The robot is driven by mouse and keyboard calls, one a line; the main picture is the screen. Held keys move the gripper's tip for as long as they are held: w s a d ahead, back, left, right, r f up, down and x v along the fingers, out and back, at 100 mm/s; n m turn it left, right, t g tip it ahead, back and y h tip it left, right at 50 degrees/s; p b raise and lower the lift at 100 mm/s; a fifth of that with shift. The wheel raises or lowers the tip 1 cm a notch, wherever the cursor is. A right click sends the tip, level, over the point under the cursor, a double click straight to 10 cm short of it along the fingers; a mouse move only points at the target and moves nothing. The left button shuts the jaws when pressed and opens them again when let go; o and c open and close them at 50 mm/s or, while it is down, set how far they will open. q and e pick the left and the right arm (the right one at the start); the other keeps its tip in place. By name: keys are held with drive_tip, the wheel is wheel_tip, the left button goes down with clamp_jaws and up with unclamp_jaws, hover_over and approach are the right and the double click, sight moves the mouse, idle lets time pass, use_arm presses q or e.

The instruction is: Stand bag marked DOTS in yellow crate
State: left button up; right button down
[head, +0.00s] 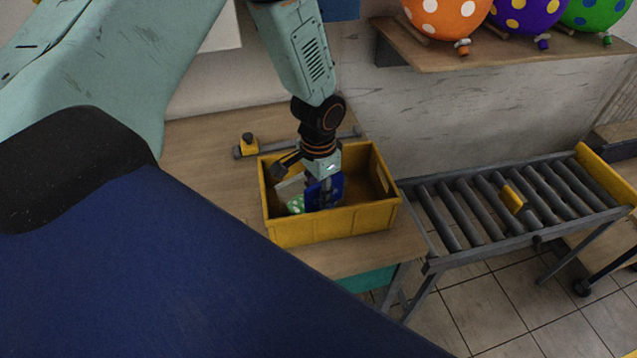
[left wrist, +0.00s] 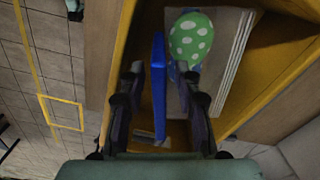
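The yellow crate (head: 335,227) stands on the wooden table. Inside it, a thin blue bag (head: 335,188) stands upright on edge, with pale print too small to read. Beside it is a pale flat piece with a green, white-dotted balloon picture (head: 296,204); no DOTS lettering is legible. My left gripper (head: 322,190) points down into the crate. In the left wrist view, its fingers (left wrist: 165,85) are apart on either side of the blue bag (left wrist: 159,85), which is close to the left-hand finger, with a gap to the other. My right gripper is not in view.
A roller conveyor (head: 480,210) with a small yellow piece (head: 513,199) stands right of the table. A shelf (head: 500,50) with dotted balloons hangs above it. A dark bar with a yellow block (head: 248,143) lies behind the crate. The table left of the crate is clear.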

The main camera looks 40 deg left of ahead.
use_arm(q)
wheel_tip(320, 180, up, 12)
drive_tip(key=shift+r+b, duration=0.1)
drive_tip(key=shift+b, duration=0.35)
